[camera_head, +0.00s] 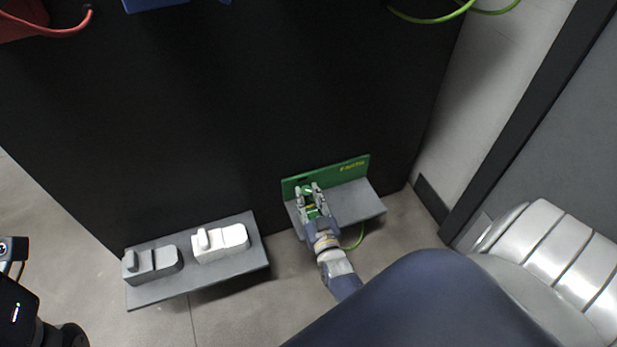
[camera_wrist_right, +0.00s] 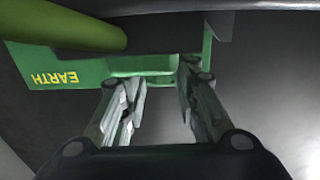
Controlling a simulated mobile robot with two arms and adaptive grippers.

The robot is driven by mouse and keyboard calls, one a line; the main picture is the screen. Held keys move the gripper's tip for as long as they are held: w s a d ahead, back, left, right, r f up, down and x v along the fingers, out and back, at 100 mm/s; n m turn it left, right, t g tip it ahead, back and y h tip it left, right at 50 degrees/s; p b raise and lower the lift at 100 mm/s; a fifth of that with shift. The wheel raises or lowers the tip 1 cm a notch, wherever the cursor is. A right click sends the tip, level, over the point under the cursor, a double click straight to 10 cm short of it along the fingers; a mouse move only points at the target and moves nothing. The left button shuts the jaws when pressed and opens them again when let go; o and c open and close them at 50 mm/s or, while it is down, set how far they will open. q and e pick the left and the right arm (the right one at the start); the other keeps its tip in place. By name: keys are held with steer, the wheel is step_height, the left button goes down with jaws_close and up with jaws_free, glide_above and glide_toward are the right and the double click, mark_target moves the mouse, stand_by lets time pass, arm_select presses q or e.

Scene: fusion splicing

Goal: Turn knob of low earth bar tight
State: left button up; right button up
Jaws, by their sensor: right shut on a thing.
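The low earth bar (camera_head: 290,187) is a green plate with yellow EARTH lettering, upright at the back of a grey shelf near the floor. Its green face and lettering also show upside down in the wrist view (camera_wrist_right: 85,68). My right gripper (camera_head: 309,190) reaches in from the front and is closed at the bar, left of the lettering. In the wrist view its two fingers (camera_wrist_right: 162,95) stand either side of a green part at the bar. I take this part to be the knob; its outline is mostly hidden by the fingers. My left gripper's fingers are not in view.
The grey shelf (camera_head: 362,204) carries the bar. A thick green cable (camera_wrist_right: 60,25) crosses the wrist view, and a thin green cable (camera_head: 358,238) hangs below the shelf. Another shelf (camera_head: 200,283) at left holds a grey block (camera_head: 153,263) and a white block (camera_head: 222,243).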

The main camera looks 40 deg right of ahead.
steer(key=o, duration=1.1)
steer(key=shift+c, duration=0.2)
steer(key=shift+s, duration=0.1)
steer(key=v, duration=0.7)
steer(key=shift+s+a, duration=0.1)
steer(key=shift+s, duration=0.05)
